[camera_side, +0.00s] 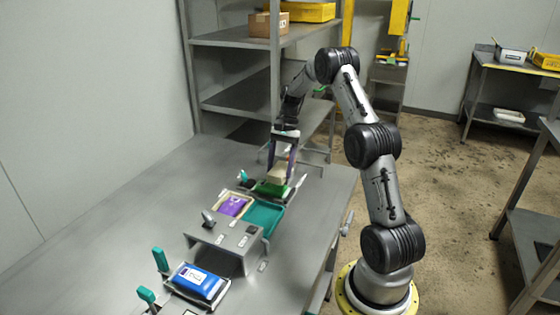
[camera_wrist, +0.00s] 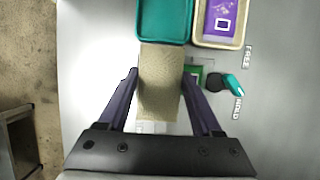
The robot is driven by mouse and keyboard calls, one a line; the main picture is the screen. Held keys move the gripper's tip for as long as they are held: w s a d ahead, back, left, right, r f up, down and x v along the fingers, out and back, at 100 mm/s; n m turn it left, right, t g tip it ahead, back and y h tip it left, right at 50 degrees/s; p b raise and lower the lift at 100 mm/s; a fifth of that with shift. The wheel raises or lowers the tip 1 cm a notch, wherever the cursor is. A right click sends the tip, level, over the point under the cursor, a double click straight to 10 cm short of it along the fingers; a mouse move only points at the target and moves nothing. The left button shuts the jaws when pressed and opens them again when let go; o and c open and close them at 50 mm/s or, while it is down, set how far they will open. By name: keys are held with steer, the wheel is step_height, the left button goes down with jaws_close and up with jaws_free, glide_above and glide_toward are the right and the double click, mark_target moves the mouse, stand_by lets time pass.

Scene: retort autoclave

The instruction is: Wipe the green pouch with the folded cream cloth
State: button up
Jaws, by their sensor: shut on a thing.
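My gripper (camera_side: 281,166) is shut on the folded cream cloth (camera_side: 277,174), which also shows as a tan block between the fingers in the wrist view (camera_wrist: 161,88). The green pouch (camera_side: 271,189) lies at the far end of the work area, directly below the cloth in the side view. In the wrist view only a small green part of the pouch (camera_wrist: 197,72) shows beside the right finger; the cloth and finger hide the rest. I cannot tell whether the cloth touches the pouch.
A teal tray (camera_side: 264,219) and a cream tray with a purple pouch (camera_side: 233,205) sit just nearer. A grey metal housing (camera_side: 228,241) and a blue pouch (camera_side: 197,281) in a holder with teal-handled levers stand closer. A teal-handled knob (camera_wrist: 224,84) is close right of my gripper. The table's left is clear.

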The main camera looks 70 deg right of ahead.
steer(key=shift+f, duration=1.6)
steer(key=shift+w+f, duration=0.45)
steer(key=shift+f, duration=0.1)
steer(key=shift+w+f, duration=0.1)
steer(key=shift+w, duration=2.9)
steer(key=shift+s, duration=3.4)
steer(key=shift+r, duration=4.05)
